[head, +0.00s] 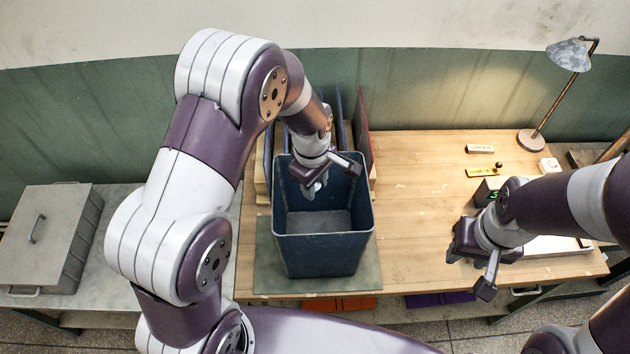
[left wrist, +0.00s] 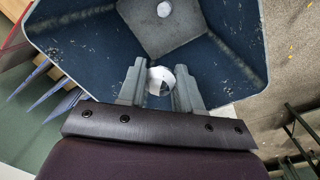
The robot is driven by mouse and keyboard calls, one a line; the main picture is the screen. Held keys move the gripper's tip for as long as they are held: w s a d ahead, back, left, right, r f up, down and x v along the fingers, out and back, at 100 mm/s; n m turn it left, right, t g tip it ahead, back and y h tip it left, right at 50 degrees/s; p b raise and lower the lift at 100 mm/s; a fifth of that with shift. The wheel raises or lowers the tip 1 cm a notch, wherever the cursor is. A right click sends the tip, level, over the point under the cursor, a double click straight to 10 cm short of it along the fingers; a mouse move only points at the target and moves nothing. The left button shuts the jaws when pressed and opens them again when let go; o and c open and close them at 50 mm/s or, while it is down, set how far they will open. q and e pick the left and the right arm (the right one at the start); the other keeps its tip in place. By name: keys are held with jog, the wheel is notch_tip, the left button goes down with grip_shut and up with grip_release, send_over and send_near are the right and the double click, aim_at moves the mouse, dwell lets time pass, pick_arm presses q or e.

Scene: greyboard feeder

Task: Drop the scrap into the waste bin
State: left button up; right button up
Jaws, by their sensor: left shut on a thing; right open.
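The dark blue waste bin (head: 320,255) stands upright and open-topped on a green mat on the wooden table. My left gripper (head: 314,186) reaches down at the bin's mouth, near its back rim. In the left wrist view it (left wrist: 160,88) is shut on a small white scrap (left wrist: 159,77), with the bin's inner walls (left wrist: 90,50) and grey floor beyond. Another small white piece (left wrist: 164,9) shows against the bin floor. My right gripper (head: 470,272) is open and empty over the table's right part.
Upright boards (head: 364,125) stand in a rack behind the bin. A desk lamp (head: 530,139) and small items, including a yellow piece (head: 482,172), lie at the back right. A grey metal box (head: 38,235) sits at the left. The table between bin and right gripper is clear.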

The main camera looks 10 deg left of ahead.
pick_arm(q)
jog(key=o, duration=0.9)
jog(key=shift+s+a+r, duration=0.1)
jog(key=shift+s+a, duration=0.05)
jog(key=shift+s, duration=0.15)
jog(key=shift+o, duration=0.8)
jog(key=shift+s, duration=0.15)
jog(key=shift+w, duration=0.35)
notch_tip(320, 180, up, 13)
jog(key=s+b, duration=0.1)
jog(key=b, duration=0.2)
pick_arm(e)
notch_tip(320, 180, down, 3)
jog(key=shift+s+a+r, duration=0.1)
jog(key=shift+s+r, duration=0.05)
pick_arm(q)
jog(key=shift+a, duration=0.1)
jog(key=shift+f, duration=0.25)
pick_arm(e)
jog(key=shift+s, duration=0.1)
